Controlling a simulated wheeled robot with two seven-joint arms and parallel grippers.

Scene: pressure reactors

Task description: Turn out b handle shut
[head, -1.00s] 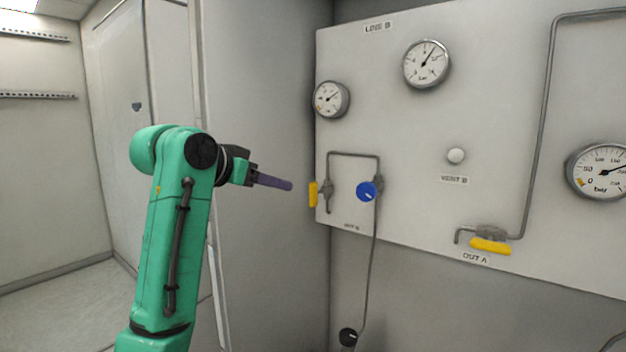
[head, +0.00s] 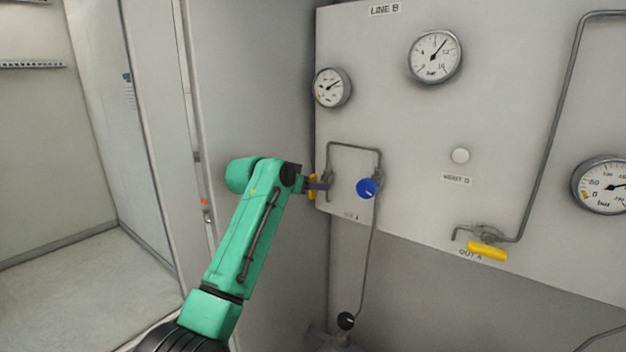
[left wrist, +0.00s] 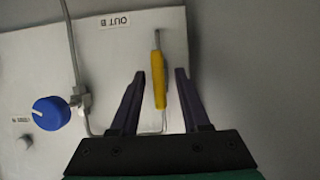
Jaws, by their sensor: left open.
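In the left wrist view the yellow handle (left wrist: 158,80) lies between the two purple fingers of my left gripper (left wrist: 154,85), which are open with a gap on each side. My right gripper is not in view.
A blue knob (head: 367,188) sits just right of the handle on the same pipework. Gauges (head: 435,57) are above. A grey wall (head: 255,90) stands close on the left.

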